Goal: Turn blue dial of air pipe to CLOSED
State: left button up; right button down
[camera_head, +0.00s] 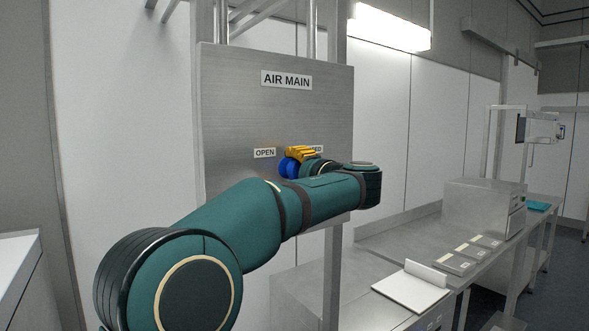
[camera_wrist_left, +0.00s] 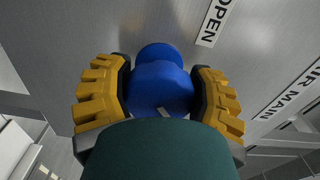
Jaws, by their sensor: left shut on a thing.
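The blue dial (camera_head: 289,167) is on the steel AIR MAIN panel (camera_head: 235,95), below the AIR MAIN label. An OPEN label (camera_head: 264,153) is to its left, and a second label (camera_head: 316,149) to its right is partly covered, with only its last letters showing. My left gripper (camera_head: 298,158) has yellow fingers closed around the dial. In the left wrist view the blue dial (camera_wrist_left: 160,88) sits between both fingers of the left gripper (camera_wrist_left: 160,95). The dial's pointer direction cannot be made out. My right gripper is not in view.
A steel bench (camera_head: 405,238) runs along the right wall, with a white board (camera_head: 410,289), several dark labelled plates and a steel box (camera_head: 480,208) on it. A white-topped surface (camera_head: 18,262) is at the left edge. Vertical pipes rise above the panel.

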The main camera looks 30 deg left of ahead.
pick_arm(q)
jog(key=shift+d+f, duration=0.1)
dwell(0.3)
jog(key=o, duration=1.2)
jog(key=shift+d, duration=0.1)
jog(key=v, duration=1.2)
